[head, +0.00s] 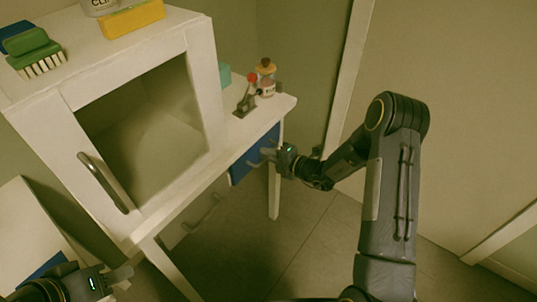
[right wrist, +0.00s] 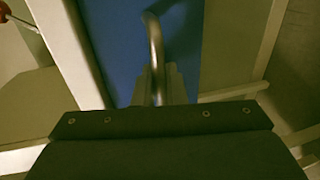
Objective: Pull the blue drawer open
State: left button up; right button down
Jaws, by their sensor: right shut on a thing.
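The blue drawer (head: 240,170) is under the right end of the white table, and its front looks about level with the frame. Its curved metal handle (right wrist: 155,45) stands out from the blue front (right wrist: 185,60). My right gripper (head: 268,157) is at the drawer front, shut on the handle. In the right wrist view the fingers (right wrist: 163,85) close around the handle's lower part. My left gripper (head: 121,275) is at the lower left, away from the drawer. Its finger gap is not clear.
A white cabinet (head: 198,75) with a handled, see-through door stands on the table (head: 190,195). Bottles (head: 266,78) and a small dark stand (head: 244,104) are at the table's right end. A green brush (head: 36,50) and yellow item (head: 132,18) lie on the cabinet. Floor before the drawer is clear.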

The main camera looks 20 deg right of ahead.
jog(key=shift+s+d, duration=0.1)
jog(key=s+f+p+v, duration=0.1)
jog(key=f+p+v, duration=0.2)
jog(key=v, duration=1.6)
jog(key=shift+s+d+f, duration=0.15)
jog(key=shift+d+f, duration=0.2)
jog(key=shift+f, duration=0.2)
jog(key=c, duration=1.8)
grip_release()
jog(key=shift+c, duration=0.2)
jog(key=v, duration=0.7)
jog(key=shift+s+d, duration=0.25)
jog(key=shift+s, duration=0.05)
